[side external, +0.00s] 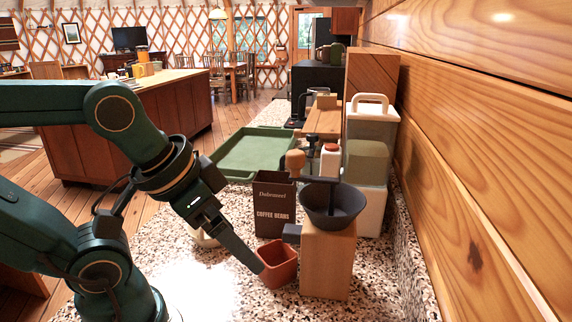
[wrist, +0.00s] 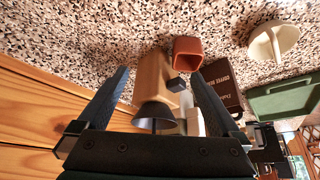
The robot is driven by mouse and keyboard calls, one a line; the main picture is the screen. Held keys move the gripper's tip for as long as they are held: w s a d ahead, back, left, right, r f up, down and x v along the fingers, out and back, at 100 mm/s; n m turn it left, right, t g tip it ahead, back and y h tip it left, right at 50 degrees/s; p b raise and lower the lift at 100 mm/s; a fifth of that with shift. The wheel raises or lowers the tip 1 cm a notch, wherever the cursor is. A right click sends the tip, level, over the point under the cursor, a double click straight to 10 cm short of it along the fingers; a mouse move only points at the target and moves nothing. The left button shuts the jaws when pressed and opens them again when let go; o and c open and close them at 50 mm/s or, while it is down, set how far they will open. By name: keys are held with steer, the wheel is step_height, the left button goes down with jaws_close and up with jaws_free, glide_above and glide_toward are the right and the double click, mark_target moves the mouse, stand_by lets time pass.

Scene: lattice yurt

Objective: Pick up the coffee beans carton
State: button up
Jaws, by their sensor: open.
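The coffee beans carton (side external: 275,204) is a dark brown upright box with pale lettering, standing on the speckled counter. The grinder partly covers its right side in the side view. In the wrist view the carton (wrist: 222,80) lies just right of the right finger, outside the gap. My gripper (wrist: 160,74) is open with nothing held. In the side view my gripper (side external: 256,264) is low and in front of the carton, with a finger beside the terracotta cup (side external: 280,265). The far finger is not clearly visible there.
A wooden grinder (side external: 327,264) with a dark bowl stands right of the cup; in the wrist view the grinder (wrist: 151,80) sits between my fingers. A green tray (side external: 252,150) lies behind. Canisters (side external: 371,135) line the wood wall. A white dish (wrist: 273,40) is near the tray.

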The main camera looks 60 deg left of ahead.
step_height(320, 180, up, 17)
steer(key=w+a+n+h, duration=0.1)
steer(key=w+n, duration=0.3)
steer(key=w+a+n+h, duration=0.1)
steer(key=w+n+h, duration=0.1)
steer(key=w+n, duration=0.2)
steer(key=w+a+n+g+h, duration=0.1)
steer(key=w+a+n+h, duration=0.1)
steer(key=w+n, duration=0.2)
steer(key=shift+w+n, duration=0.4)
steer(key=shift+n, duration=0.5)
steer(key=w+a+n+t+h, duration=0.2)
steer(key=a+n+t, duration=0.1)
steer(key=a+n, duration=0.45)
steer(key=w+a+n+t+h, duration=0.2)
steer(key=a+n, duration=0.4)
steer(key=a, duration=0.3)
glide_toward(295, 193)
steer(key=x, duration=0.3)
steer(key=shift+w+d+f, duration=0.1)
steer(key=shift+d+f, duration=0.05)
steer(key=shift+d, duration=0.05)
steer(key=shift+x, duration=2.35)
